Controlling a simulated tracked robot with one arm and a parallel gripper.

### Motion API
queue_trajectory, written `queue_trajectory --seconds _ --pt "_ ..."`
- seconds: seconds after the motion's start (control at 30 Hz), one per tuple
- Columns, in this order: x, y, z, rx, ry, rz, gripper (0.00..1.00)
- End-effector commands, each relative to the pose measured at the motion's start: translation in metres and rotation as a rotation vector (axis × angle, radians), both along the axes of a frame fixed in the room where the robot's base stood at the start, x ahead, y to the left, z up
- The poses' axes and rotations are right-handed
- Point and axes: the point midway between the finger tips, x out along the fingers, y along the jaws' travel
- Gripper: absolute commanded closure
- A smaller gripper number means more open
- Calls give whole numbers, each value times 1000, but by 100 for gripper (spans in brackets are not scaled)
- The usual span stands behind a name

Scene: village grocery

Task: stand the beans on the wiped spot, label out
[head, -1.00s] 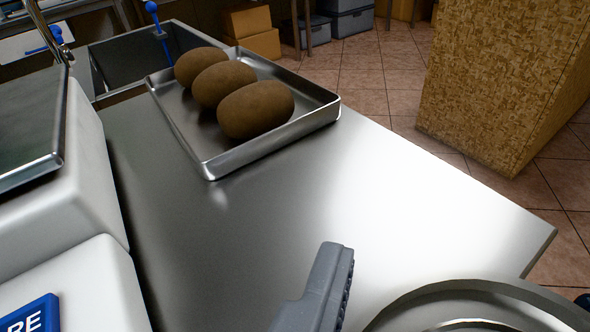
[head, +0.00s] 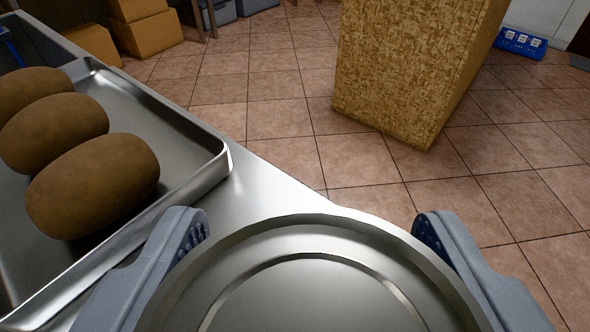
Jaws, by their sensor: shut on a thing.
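A large round metal can (head: 310,295), seen from above, fills the bottom middle of the head view. Its bare lid has a raised rim and an inner ring. Its side and any label are hidden below the rim, so I cannot read whether it is the beans or which way a label faces. My gripper (head: 312,232) is shut on the can, with one grey finger at its left and one at its right. The steel counter (head: 262,195) shows behind the can. I cannot make out a wiped spot. The can's base is hidden, so I cannot tell whether it touches the counter.
A steel tray (head: 212,170) with brown loaves (head: 95,185) lies close on the left, near the left finger. The counter's edge runs behind the can, with tiled floor (head: 275,120) beyond. A chipboard-like block (head: 400,70) and cardboard boxes (head: 145,30) stand farther back.

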Motion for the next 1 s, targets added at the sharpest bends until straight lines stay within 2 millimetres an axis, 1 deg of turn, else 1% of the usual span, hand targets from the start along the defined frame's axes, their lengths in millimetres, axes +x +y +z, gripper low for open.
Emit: queue_trajectory --seconds 0.03,0.1,0.3,0.43,0.6,0.7,1.0 --pt "9 0 -2 1 -3 1 70" --pt "17 1 -2 1 -4 1 70" --pt "29 2 -3 1 0 0 70" --pt "30 2 -8 1 0 0 70" --pt "29 2 -31 0 -1 -1 70" --pt "29 2 -39 1 -2 -1 70" --pt "29 2 -39 1 -2 0 70"
